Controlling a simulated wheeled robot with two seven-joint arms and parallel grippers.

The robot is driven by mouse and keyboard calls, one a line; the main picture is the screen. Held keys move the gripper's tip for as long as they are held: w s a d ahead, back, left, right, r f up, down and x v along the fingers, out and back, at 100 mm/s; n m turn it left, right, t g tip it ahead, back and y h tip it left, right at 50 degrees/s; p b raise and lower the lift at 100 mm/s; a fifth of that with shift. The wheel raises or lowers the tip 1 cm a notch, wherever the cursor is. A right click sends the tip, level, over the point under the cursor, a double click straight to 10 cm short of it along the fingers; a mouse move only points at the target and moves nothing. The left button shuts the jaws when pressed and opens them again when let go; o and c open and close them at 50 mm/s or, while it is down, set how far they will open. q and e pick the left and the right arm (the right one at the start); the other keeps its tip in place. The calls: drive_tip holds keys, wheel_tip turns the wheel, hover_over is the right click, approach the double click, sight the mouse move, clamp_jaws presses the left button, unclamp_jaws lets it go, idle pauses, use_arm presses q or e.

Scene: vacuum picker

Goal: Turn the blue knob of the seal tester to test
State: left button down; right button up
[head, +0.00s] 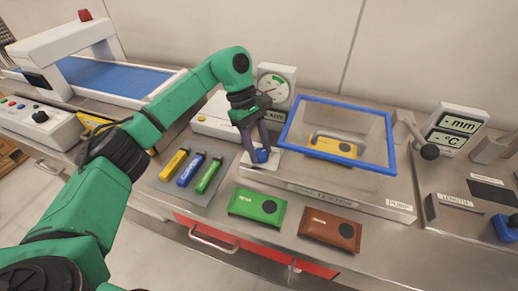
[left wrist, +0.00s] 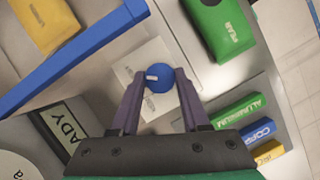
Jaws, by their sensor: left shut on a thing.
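The blue knob (head: 261,155) sits on a white plate on the seal tester, left of its blue-framed clear lid (head: 390,150). My left gripper (head: 258,150) comes down on the knob from above, with a finger on each side. In the left wrist view the round knob (left wrist: 159,79), with a small white mark toward its left, lies between the fingertips of my left gripper (left wrist: 160,85). The gripper is shut on it. The lettering on the plate is too small to read. My right gripper is not in view.
A yellow pouch (head: 333,146) lies under the lid. Green (head: 257,206) and brown (head: 330,229) pouches lie in front. Yellow, blue and green sticks rest on a grey mat (head: 186,193) at left. A gauge (head: 275,82) stands behind the gripper; a lever (head: 428,151) is at right.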

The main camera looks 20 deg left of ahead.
use_arm(q)
drive_tip(key=shift+w+r, duration=0.1)
drive_tip(key=shift+r, duration=0.1)
drive_tip(key=shift+c, duration=1.9)
unclamp_jaws()
drive_tip(key=shift+f, duration=0.1)
drive_tip(key=p+v, duration=0.1)
drive_tip(key=v, duration=1.3)
drive_tip(key=shift+r+p, duration=0.35)
